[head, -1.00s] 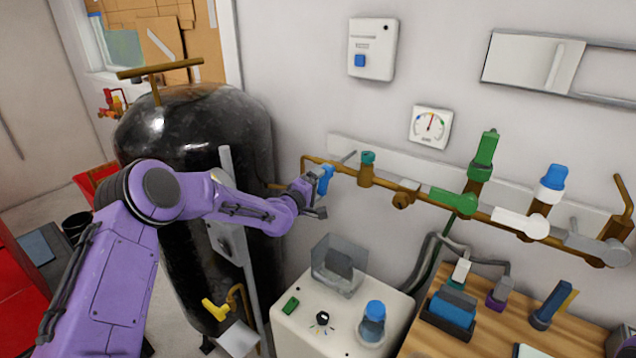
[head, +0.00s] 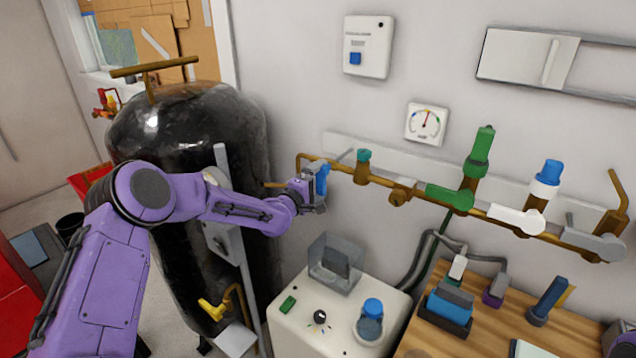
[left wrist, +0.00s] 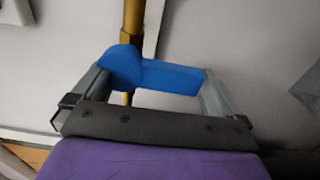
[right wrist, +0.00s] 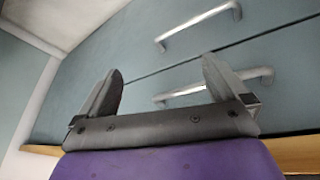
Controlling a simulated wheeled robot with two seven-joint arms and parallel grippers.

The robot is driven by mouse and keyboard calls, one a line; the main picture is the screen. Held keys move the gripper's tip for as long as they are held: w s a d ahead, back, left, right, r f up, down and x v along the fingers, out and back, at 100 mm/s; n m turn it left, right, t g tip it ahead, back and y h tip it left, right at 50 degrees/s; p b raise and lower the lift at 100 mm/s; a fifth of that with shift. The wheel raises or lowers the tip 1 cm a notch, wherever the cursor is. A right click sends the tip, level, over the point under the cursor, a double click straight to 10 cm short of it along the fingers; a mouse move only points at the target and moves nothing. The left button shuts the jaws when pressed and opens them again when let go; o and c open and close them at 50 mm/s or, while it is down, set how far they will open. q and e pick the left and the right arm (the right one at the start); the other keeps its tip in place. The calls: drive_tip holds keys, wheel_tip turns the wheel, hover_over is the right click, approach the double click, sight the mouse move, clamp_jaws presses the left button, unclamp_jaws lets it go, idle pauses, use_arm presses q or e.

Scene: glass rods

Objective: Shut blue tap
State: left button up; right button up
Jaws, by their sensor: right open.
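The blue tap (head: 322,180) is at the left end of the brown wall pipe (head: 377,182) in the head view. My left gripper (head: 315,190) is right at it. In the left wrist view the blue handle (left wrist: 160,75) lies crosswise between the two spread fingers of my left gripper (left wrist: 155,85), and its ends reach close to both fingers. I cannot tell if they touch. The handle crosses the brown pipe (left wrist: 132,22) behind it. My right gripper (right wrist: 162,75) is open and empty in the right wrist view, before grey-blue fronts with metal handles.
A green tap (head: 450,197), a white tap (head: 515,218) and a grey tap (head: 590,240) are further right along the pipe. A black tank (head: 185,140) stands behind my left arm. A white cabinet (head: 285,325) with a clear box (head: 335,262) is below.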

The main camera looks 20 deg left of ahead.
use_arm(q)
drive_tip(key=s+a+b, duration=0.2)
drive_tip(key=s, duration=0.8)
drive_tip(key=shift+s, duration=0.15)
drive_tip(key=s+d+f+m+g+y, duration=0.2)
drive_tip(key=s+f+m+g+y, duration=0.15)
drive_tip(key=s+f, duration=0.8)
drive_tip(key=s+d+f+m+g+y, duration=0.2)
drive_tip(key=s+f+g, duration=0.45)
drive_tip(key=f, duration=0.75)
drive_tip(key=s+f+m+g, duration=0.2)
drive_tip(key=s+f, duration=0.2)
drive_tip(key=s, duration=0.8)
drive_tip(key=s+a+f+m+g+y, duration=0.1)
drive_tip(key=s+f, duration=0.4)
drive_tip(key=s, duration=0.7)
drive_tip(key=shift+s+a+f+m+g, duration=0.15)
drive_tip(key=shift+s+f+m+g, duration=0.1)
drive_tip(key=shift+s+m+g, duration=0.35)
drive_tip(key=shift+w+n, duration=0.2)
drive_tip(key=shift+n, duration=0.05)
